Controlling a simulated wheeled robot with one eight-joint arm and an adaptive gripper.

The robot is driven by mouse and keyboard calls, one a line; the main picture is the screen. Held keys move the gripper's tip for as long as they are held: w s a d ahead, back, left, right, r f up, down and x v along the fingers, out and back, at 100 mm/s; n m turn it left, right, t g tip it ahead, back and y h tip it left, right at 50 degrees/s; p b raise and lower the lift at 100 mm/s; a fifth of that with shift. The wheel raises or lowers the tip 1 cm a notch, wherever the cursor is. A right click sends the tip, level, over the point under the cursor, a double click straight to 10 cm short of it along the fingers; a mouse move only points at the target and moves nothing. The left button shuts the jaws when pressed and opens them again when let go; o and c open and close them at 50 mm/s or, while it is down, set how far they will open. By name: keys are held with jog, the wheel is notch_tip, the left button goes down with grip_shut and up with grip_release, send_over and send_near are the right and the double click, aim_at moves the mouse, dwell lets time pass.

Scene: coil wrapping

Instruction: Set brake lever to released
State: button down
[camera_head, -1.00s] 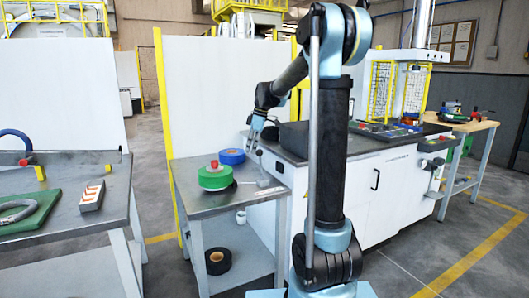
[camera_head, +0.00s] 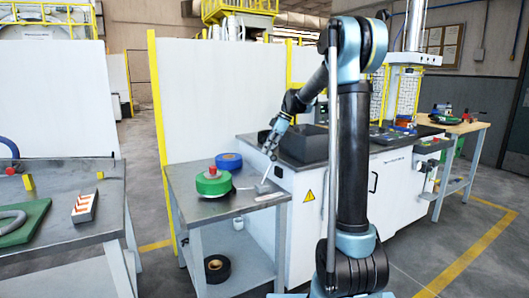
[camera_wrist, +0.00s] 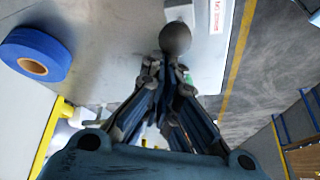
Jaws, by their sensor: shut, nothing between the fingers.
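The brake lever has a dark round knob (camera_wrist: 175,38), seen large in the wrist view just ahead of my fingertips. In the head view a grey lever base (camera_head: 263,188) sits at the right end of the small metal table, and the thin lever rises from it toward my gripper (camera_head: 270,153). In the wrist view my gripper (camera_wrist: 166,75) has its fingers drawn together with nothing held. The fingertips are very near the knob; I cannot tell whether they touch it. The lever's shaft is hidden behind the knob in the wrist view.
A green spool (camera_head: 213,182) with a red knob and a blue roll (camera_head: 229,161) stand on the metal table (camera_head: 192,208), left of the lever. The blue roll (camera_wrist: 36,54) also shows in the wrist view. A black roll (camera_head: 217,267) lies on the lower shelf.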

jog(key=shift+w+d+f, duration=0.15)
jog(key=shift+d, duration=0.45)
jog(key=a+r, duration=0.2)
jog(key=a, duration=0.2)
jog(key=w+d+r, duration=0.2)
jog(key=d+r, duration=0.4)
jog(key=shift+d+r, duration=0.15)
jog(key=shift+r, duration=0.25)
jog(key=shift+w, duration=0.1)
